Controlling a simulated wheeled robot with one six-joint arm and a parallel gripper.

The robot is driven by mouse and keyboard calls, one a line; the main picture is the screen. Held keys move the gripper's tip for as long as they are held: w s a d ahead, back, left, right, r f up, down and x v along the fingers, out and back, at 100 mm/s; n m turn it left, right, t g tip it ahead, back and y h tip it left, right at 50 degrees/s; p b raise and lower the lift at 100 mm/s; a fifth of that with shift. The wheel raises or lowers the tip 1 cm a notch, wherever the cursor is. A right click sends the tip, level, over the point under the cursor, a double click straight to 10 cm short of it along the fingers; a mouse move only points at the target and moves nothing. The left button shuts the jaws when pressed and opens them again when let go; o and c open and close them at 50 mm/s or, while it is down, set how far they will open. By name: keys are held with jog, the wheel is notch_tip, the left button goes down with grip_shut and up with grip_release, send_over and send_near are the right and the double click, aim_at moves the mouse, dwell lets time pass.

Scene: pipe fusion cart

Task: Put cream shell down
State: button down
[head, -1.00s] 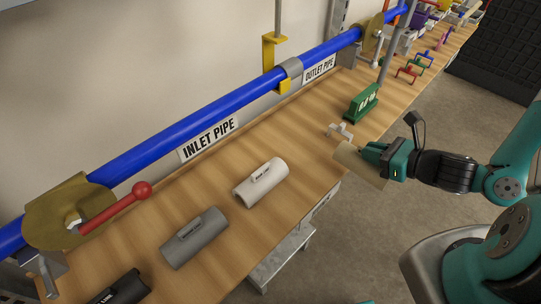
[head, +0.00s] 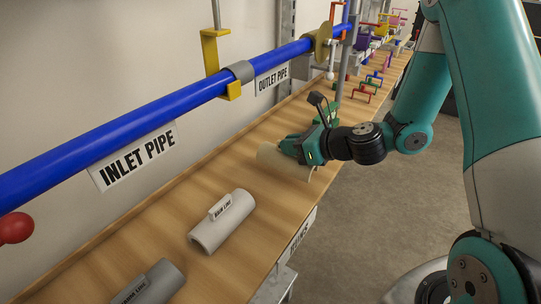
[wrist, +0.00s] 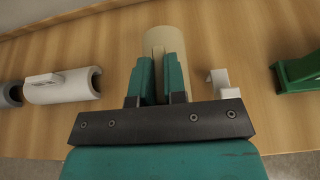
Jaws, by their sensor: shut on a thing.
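The cream shell (head: 282,163) is a plain curved half-pipe at the bench's front edge, right of the white shell. My gripper (head: 304,148) is shut on it from the right. In the wrist view, my gripper's two teal fingers (wrist: 160,80) sit on either side of the cream shell (wrist: 165,38), which points away from the wrist. The shell is low over the wooden bench (head: 150,225); I cannot tell whether it touches the top. My fingers hide part of it.
A white shell (head: 222,222) and a grey shell (head: 150,285) lie to the left. A small light bracket (wrist: 222,82) and a green stand (wrist: 298,72) are close on the right in the wrist view. The blue pipe (head: 150,120) runs along the wall.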

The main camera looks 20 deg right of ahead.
aim_at(277, 148)
jog(key=w+a, duration=0.1)
jog(key=w, duration=0.1)
jog(key=w+a, duration=0.2)
jog(key=shift+w+a+r+p, duration=0.1)
jog(key=shift+w+r+p, duration=0.05)
jog(key=shift+w+p, duration=0.15)
notch_tip(277, 148, down, 4)
jog(key=shift+r+b, duration=0.15)
jog(key=shift+b, duration=0.4)
jog(key=c, duration=1.2)
grip_release()
jog(key=shift+s, duration=0.1)
jog(key=shift+o, duration=0.2)
